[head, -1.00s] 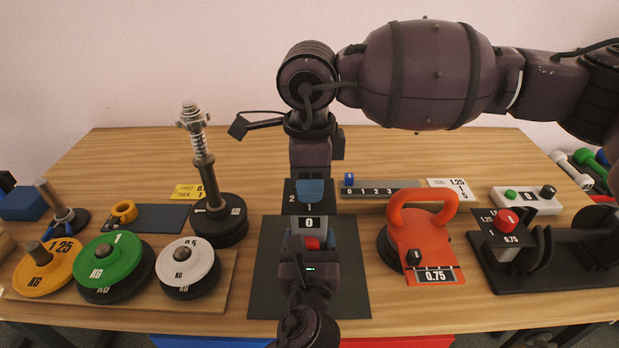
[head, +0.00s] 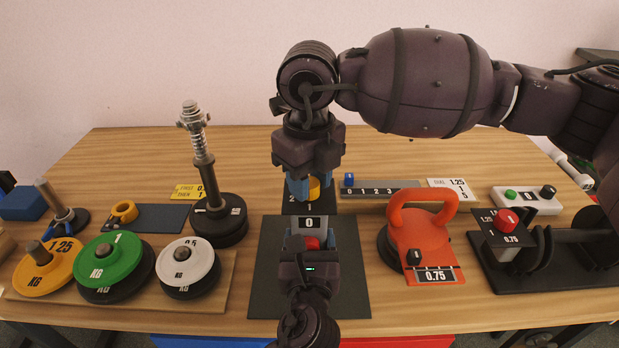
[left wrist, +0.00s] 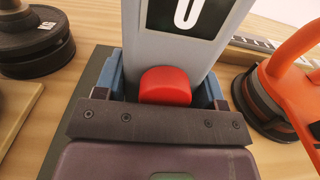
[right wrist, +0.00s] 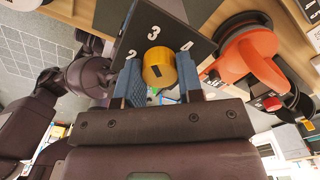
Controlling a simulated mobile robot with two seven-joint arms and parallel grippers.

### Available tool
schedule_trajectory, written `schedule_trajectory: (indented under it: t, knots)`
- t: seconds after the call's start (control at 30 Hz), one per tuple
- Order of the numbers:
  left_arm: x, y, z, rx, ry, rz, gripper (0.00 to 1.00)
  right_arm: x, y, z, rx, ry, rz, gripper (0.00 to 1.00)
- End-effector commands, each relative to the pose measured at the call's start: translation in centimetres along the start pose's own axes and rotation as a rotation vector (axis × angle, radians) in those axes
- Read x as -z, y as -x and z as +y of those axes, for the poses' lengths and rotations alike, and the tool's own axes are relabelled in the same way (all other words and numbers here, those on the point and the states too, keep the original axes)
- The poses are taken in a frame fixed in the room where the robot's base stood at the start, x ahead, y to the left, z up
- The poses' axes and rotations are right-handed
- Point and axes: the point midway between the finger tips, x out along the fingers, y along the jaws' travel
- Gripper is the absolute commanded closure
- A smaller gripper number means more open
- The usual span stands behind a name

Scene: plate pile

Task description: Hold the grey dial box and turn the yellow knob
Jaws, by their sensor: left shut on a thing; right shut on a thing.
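The grey dial box (left wrist: 207,25) stands upright on the dark mat (head: 265,290), with a "0" window and a red button (left wrist: 166,86) on its front. My left gripper (head: 308,243) is shut on the box, with one blue jaw on each side of it below the red button. The yellow knob (right wrist: 159,67) sits on a black dial plate (right wrist: 170,28) with numbers, on top of the box. My right gripper (head: 314,188) comes from above and is shut on the knob, with blue fingers on both sides of it.
An orange kettlebell (head: 432,240) stands close to the right of the mat. A black spring post (head: 208,180) and weight plates (head: 107,260) are to the left. A black stand (head: 540,270) with a red button box is at far right.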

Motion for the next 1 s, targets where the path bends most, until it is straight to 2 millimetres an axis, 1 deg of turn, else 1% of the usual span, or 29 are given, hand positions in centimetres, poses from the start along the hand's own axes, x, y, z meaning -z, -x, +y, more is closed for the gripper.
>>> schedule_trajectory:
  t: [0.2,0.4,0.9,0.93,1.0]
  knots:
    - [-0.08,0.07,-0.14,0.004,-0.002,-0.002,0.77,-0.11,0.10,-0.05,0.000,-0.108,-0.004,0.89]
    - [-0.08,0.07,-0.15,0.004,-0.001,-0.002,0.77,-0.12,0.11,-0.06,0.000,-0.160,-0.005,0.89]
    - [-0.08,0.09,-0.17,0.005,-0.001,-0.002,0.77,-0.14,0.11,-0.09,0.001,-0.174,-0.006,0.89]
    - [-0.08,0.09,-0.18,0.005,-0.001,-0.002,0.77,-0.14,0.11,-0.09,0.001,-0.174,-0.005,0.61]
    - [-0.08,0.08,-0.16,0.004,-0.001,-0.002,0.77,-0.12,0.10,-0.09,0.001,-0.174,-0.005,0.50]
